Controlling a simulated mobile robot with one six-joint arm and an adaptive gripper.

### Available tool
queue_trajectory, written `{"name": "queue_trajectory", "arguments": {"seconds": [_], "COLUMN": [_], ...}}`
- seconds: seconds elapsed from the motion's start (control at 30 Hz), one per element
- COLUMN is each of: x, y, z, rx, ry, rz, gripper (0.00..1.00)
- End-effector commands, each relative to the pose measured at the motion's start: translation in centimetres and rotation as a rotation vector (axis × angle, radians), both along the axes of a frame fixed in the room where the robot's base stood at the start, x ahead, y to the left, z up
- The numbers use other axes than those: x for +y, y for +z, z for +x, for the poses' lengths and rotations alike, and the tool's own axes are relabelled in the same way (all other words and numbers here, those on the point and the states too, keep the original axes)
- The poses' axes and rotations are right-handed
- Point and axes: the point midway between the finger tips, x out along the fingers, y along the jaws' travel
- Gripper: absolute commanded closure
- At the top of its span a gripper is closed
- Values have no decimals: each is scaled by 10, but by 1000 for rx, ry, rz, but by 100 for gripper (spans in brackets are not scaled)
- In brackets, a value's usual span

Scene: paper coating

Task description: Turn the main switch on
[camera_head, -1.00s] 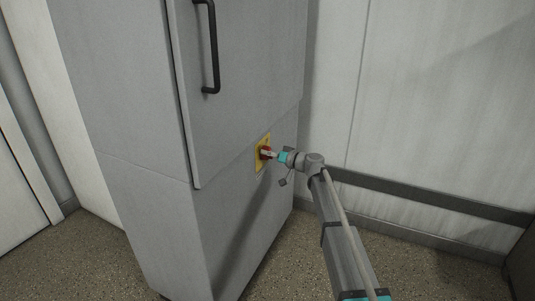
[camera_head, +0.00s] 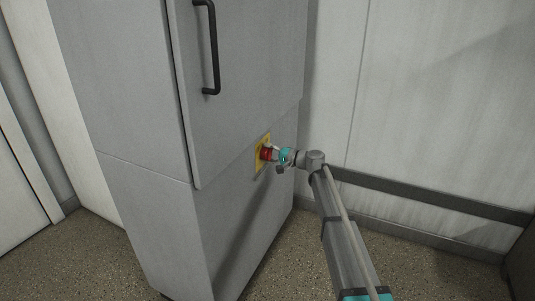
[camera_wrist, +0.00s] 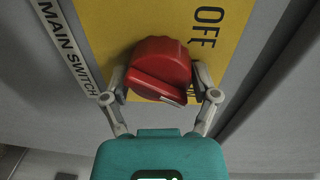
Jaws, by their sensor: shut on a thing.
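The main switch is a red rotary knob (camera_wrist: 160,66) on a yellow plate (camera_wrist: 222,50) on the grey cabinet; the knob also shows in the head view (camera_head: 265,153). My gripper (camera_wrist: 160,82) is shut on the knob, one finger at each side of its raised grip. A white mark on the grip faces the lower right of the wrist view. The word OFF (camera_wrist: 207,26) is printed on the plate to the knob's upper right. A MAIN SWITCH label (camera_wrist: 66,48) runs along the plate's left edge. My right finger hides part of the plate.
The tall grey cabinet (camera_head: 120,90) has a door with a black handle (camera_head: 213,50) above the switch. A white wall with a dark rail (camera_head: 430,200) stands close on the right. The speckled floor (camera_head: 100,245) in front is clear.

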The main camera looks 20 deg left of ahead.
Motion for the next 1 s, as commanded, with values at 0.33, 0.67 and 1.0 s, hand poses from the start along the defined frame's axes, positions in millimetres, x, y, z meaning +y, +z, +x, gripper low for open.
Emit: {"name": "queue_trajectory", "arguments": {"seconds": [0.33,0.67,1.0], "x": [1,1,0], "y": [0,0,0], "z": [2,2,2], "rx": [212,265,264], "ry": [-2,-2,-3], "rz": [18,22,22], "gripper": [71,70,10]}}
